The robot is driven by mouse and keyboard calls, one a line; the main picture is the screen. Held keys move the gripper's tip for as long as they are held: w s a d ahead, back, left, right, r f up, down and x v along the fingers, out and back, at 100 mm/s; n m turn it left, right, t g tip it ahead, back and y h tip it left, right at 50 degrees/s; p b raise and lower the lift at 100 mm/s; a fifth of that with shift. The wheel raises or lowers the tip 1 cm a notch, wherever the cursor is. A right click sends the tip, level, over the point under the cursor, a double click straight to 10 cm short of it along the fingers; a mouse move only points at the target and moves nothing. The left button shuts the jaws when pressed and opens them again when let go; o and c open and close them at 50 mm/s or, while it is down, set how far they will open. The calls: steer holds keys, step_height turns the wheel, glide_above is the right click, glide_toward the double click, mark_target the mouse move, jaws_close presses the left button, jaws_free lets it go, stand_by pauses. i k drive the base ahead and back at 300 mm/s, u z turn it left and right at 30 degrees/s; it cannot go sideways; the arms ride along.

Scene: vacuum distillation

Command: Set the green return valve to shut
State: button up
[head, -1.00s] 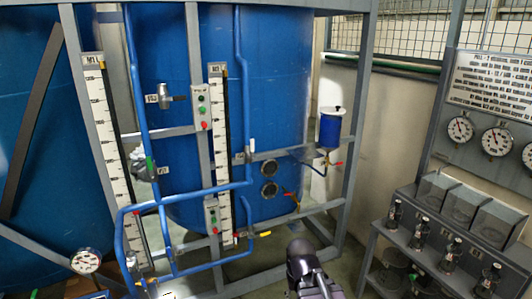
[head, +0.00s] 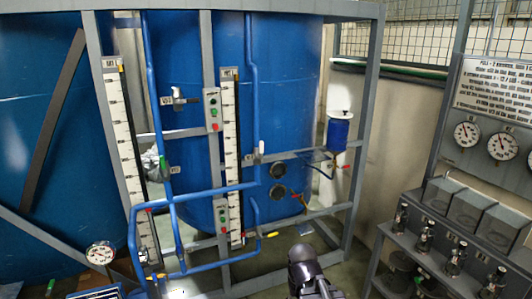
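The green valve handle (head: 163,165) is small and sits on the left blue upright pipe, at the middle left of the head view. It stands roughly upright beside a small grey tag. The dark end of my arm, with my gripper (head: 318,287), shows at the bottom centre. It is well to the right of and below the green valve in the picture, apart from it. The fingers are too dark and cut off to tell whether they are open or shut.
Blue pipes (head: 190,196) and a grey steel frame (head: 360,130) stand before large blue tanks (head: 285,90). Other valves have red and yellow handles. A round gauge (head: 100,253) is at lower left. A grey bench (head: 400,240) with bottles and boxes stands at right.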

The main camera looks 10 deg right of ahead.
mark_target(161, 158)
steer(key=u, duration=0.1)
steer(key=i, duration=0.9)
steer(key=z, duration=0.1)
